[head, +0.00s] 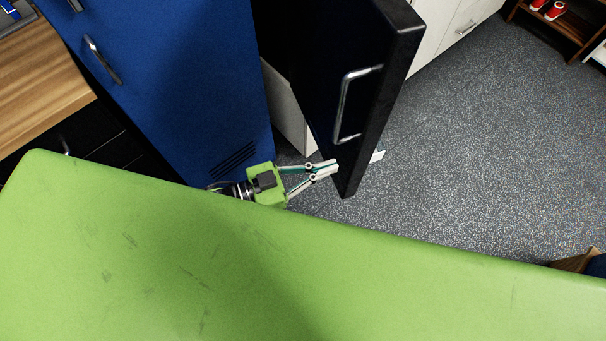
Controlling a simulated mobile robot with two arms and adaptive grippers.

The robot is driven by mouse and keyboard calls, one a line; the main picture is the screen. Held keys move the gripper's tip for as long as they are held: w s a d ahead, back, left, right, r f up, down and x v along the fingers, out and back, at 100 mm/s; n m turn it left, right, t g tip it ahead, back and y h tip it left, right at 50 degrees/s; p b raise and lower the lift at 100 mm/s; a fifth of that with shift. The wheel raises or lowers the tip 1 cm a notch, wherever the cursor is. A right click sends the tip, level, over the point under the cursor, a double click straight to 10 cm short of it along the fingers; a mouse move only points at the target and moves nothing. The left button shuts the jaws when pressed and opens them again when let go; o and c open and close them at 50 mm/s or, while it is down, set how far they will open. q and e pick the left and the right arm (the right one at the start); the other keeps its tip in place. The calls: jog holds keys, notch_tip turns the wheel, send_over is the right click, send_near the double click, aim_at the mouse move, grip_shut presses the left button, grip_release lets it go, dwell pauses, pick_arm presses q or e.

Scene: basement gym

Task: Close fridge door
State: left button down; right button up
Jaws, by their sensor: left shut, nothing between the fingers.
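The fridge door (330,75) is a tall dark panel with a thick black edge and a silver bar handle (343,105). It stands swung out at an angle, right of the blue cabinet. The fridge body is mostly hidden in the dark behind it. My left gripper (334,168) is shut and empty, its pale fingertips at the lower part of the door, just below the handle. I cannot tell whether they touch the door. My right gripper is not in view.
The blue cabinet (180,80) with a handle and vent slots stands at the left, next to a wooden counter (40,80). White drawers (450,28) and a wooden shelf (560,30) with red shoes (556,10) are at the back right. Grey speckled floor (480,150) lies clear right of the door.

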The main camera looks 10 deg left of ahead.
aim_at(353, 159)
pick_arm(q)
jog(key=shift+b+x, duration=0.35)
jog(key=shift+x, duration=1.55)
